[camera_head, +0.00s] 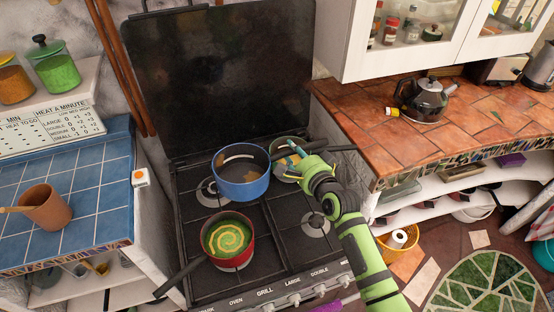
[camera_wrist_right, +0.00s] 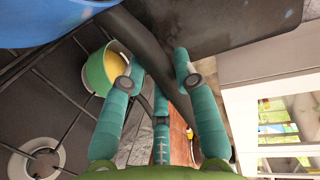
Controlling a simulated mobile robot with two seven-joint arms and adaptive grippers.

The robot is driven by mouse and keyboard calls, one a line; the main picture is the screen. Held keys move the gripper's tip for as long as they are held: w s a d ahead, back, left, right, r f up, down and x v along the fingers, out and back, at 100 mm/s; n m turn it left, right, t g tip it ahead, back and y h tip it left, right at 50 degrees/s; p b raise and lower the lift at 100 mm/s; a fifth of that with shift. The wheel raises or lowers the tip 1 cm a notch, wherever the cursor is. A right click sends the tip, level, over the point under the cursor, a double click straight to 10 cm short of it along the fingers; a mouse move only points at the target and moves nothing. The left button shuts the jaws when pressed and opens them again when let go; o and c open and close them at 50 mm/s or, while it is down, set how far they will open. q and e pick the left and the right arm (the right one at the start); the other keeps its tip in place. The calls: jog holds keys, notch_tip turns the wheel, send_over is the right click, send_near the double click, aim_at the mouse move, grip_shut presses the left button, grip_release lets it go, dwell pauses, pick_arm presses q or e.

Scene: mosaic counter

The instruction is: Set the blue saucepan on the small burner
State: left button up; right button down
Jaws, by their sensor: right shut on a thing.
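The blue saucepan (camera_head: 241,183) is over the back middle of the hob, between the back burners. It looks empty, with brown marks inside. In the right wrist view its blue side (camera_wrist_right: 35,25) fills the upper left corner. My right gripper (camera_head: 292,152) is at its right side. In the wrist view the fingers (camera_wrist_right: 160,70) are on either side of its dark handle (camera_wrist_right: 145,50), shut on it. I cannot tell how far the pan is above the grate. Bare burners show at back left (camera_head: 207,192) and front right (camera_head: 315,225). My left gripper is not in view.
A red pot (camera_head: 228,250) with green swirled food stands front left. A green pan with pale contents (camera_head: 287,172) stands back right, close to my gripper; it shows in the wrist view (camera_wrist_right: 96,75). The raised black lid (camera_head: 220,80) stands behind. A kettle (camera_head: 425,98) is on the right counter.

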jog(key=s+d+m+t+h, duration=0.1)
jog(key=s+d+m+h, duration=0.25)
jog(key=d, duration=0.75)
jog(key=s+d+m+t+h, duration=0.15)
jog(key=s+d+h, duration=0.35)
jog(key=d, duration=0.6)
notch_tip(320, 180, down, 16)
jog(key=b, duration=1.1)
jog(key=shift+w, duration=0.15)
jog(key=shift+f+g+y+b, duration=0.25)
jog(key=shift+f+b, duration=0.05)
jog(key=shift+f, duration=0.05)
jog(key=c, duration=0.9)
grip_release()
jog(key=shift+c, duration=0.2)
jog(key=shift+o, duration=0.3)
